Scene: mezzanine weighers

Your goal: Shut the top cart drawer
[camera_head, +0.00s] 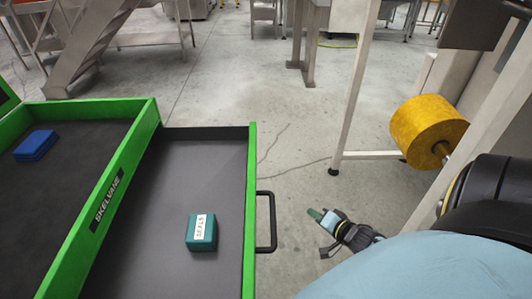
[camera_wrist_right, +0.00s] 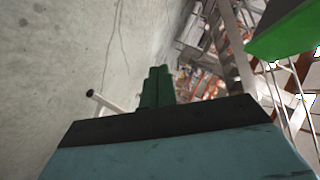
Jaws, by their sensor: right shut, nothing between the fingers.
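The top cart drawer (camera_head: 249,180) stands pulled out to the right of the green cart (camera_head: 112,172). It has a dark grey floor, a green front panel and a black bar handle (camera_head: 271,222) on the outside of that panel. My right gripper (camera_head: 316,214) is to the right of the handle, apart from it, with its fingers pointing toward it. Its green fingers are shut together with nothing between them, as the right wrist view (camera_wrist_right: 157,86) also shows. A green edge (camera_wrist_right: 287,33) shows at the upper right of that view. My left gripper is not in view.
A teal box labelled SEALS (camera_head: 202,232) lies in the drawer. A blue box (camera_head: 35,145) lies on the cart top. A yellow roll (camera_head: 428,130) on a pale frame (camera_head: 352,90) stands at the right. Bare concrete floor lies between the drawer and frame.

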